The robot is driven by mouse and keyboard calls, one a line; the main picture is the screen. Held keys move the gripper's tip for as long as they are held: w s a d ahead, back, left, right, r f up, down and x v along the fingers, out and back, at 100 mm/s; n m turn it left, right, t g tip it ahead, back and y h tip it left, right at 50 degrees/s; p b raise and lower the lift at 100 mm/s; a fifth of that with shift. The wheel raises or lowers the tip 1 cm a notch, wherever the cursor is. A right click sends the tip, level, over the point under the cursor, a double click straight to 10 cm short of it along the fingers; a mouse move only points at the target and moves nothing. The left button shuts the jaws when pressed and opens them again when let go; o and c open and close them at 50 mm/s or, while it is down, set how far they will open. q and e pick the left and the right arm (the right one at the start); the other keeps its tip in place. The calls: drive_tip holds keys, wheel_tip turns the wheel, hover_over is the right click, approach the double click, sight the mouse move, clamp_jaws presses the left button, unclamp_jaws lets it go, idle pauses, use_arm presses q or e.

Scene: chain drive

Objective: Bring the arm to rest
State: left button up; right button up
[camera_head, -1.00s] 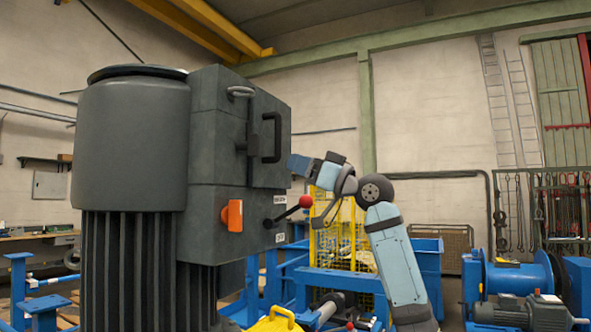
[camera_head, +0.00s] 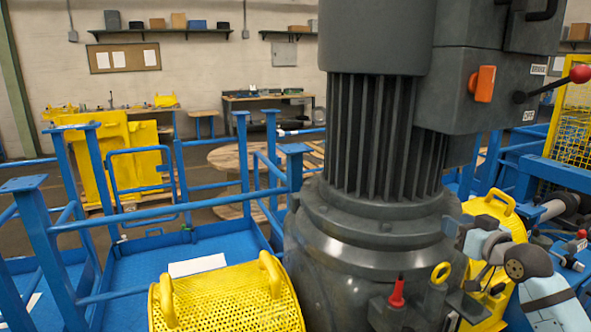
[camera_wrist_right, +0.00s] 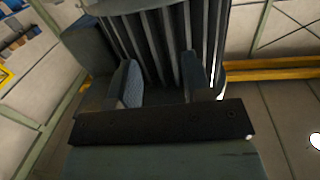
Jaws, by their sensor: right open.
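My right arm (camera_head: 550,298) comes in at the lower right of the head view, bent at a blue and dark wrist. My right gripper (camera_head: 460,232) is beside the lower part of the big grey motor (camera_head: 375,130), close to its flange; whether it touches cannot be told. In the right wrist view its two fingers (camera_wrist_right: 160,85) stand apart with nothing held between them, and the motor's dark ribs show behind them. My left gripper is in neither view.
A brake lever with a red knob (camera_head: 580,74) and an orange switch (camera_head: 484,84) sit on the motor's box. A yellow perforated guard (camera_head: 226,300) stands at lower front. Blue rails (camera_head: 160,216) fill the left. A red-topped fitting (camera_head: 397,292) stands near the arm.

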drive_tip(key=s+a+f+g+p, duration=0.1)
drive_tip(key=s+a+f, duration=0.25)
drive_tip(key=f, duration=0.45)
drive_tip(key=s+a+f+g+h, duration=0.1)
drive_tip(key=s+a+f, duration=0.1)
drive_tip(key=s+f, duration=0.4)
drive_tip(key=s+a+f+g+p, duration=0.1)
drive_tip(key=s+a+f, duration=0.2)
drive_tip(key=f, duration=0.6)
drive_tip(key=s+a+f+g, duration=0.1)
drive_tip(key=s+a+f, duration=0.2)
drive_tip(key=s, duration=0.5)
drive_tip(key=s+a+f+g+p, duration=0.1)
drive_tip(key=s+a+f, duration=0.2)
drive_tip(key=s+f, duration=0.3)
drive_tip(key=s+a+f, duration=0.2)
drive_tip(key=s+f, duration=0.2)
drive_tip(key=s, duration=0.5)
drive_tip(key=shift+s+a+f+g+h+p, duration=0.3)
drive_tip(key=shift+a+f+g+p, duration=0.05)
drive_tip(key=shift+a+f+g, duration=0.05)
